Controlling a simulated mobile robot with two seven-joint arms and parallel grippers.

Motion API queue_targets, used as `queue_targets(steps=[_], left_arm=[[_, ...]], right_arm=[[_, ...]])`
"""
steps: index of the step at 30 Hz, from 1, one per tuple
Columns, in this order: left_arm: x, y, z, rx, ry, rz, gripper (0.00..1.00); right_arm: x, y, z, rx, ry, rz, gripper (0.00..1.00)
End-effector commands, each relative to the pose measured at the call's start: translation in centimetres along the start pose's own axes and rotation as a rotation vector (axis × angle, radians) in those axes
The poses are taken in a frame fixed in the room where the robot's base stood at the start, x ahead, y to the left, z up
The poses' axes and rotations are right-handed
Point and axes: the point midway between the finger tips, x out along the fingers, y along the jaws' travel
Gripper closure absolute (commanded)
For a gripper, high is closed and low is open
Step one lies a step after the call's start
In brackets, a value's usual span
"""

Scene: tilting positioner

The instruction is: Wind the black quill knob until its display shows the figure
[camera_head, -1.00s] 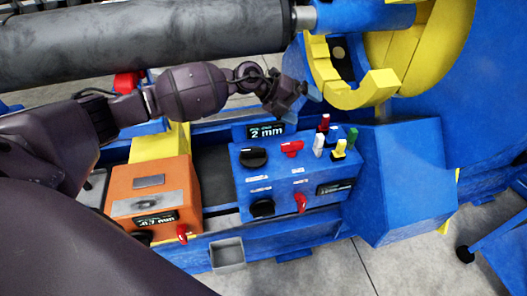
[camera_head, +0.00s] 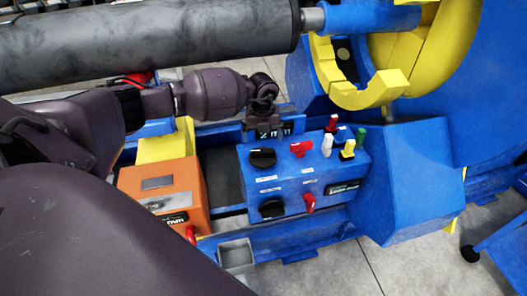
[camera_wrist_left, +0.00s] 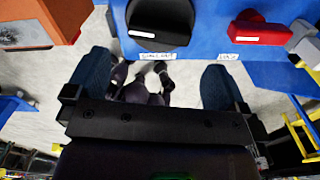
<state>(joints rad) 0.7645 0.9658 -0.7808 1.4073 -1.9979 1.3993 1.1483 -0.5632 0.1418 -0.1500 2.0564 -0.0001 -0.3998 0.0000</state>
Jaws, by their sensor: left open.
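A blue control box (camera_head: 300,180) carries an upper black knob (camera_head: 263,157) and a lower black knob (camera_head: 271,208). Their labels are too small to read, so I cannot tell which is the quill knob. A display (camera_head: 270,134) stands at the box's top edge behind the upper knob, partly covered by my left gripper. My left gripper (camera_head: 268,124) hangs just behind and above the upper knob. In the left wrist view the gripper (camera_wrist_left: 155,82) is open and empty; a black knob (camera_wrist_left: 160,24) with a white mark lies beyond its fingers, apart from them. My right gripper is out of view.
A large dark roller (camera_head: 150,40) and a yellow clamp (camera_head: 360,92) lie behind. Grey floor shows in front.

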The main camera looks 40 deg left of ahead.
Motion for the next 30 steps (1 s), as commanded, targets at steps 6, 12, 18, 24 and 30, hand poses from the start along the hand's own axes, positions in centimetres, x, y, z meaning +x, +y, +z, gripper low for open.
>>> queue_targets(steps=[6, 12, 18, 24, 30], left_arm=[[4.3, 0.0, -0.1, 0.000, 0.006, 0.003, 0.00], [6.7, 0.0, -0.1, 0.001, 0.004, 0.001, 0.00], [7.5, 0.0, -0.1, 0.001, 0.002, -0.001, 0.00], [7.5, 0.0, 0.0, 0.002, 0.000, -0.002, 0.00], [7.5, 0.0, 0.0, 0.002, 0.001, -0.001, 0.18]], right_arm=[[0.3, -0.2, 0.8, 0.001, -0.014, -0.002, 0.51], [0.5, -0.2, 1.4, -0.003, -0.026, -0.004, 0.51], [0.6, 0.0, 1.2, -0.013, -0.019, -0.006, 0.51], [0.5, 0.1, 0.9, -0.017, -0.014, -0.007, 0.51], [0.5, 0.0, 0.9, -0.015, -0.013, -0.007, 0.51]])
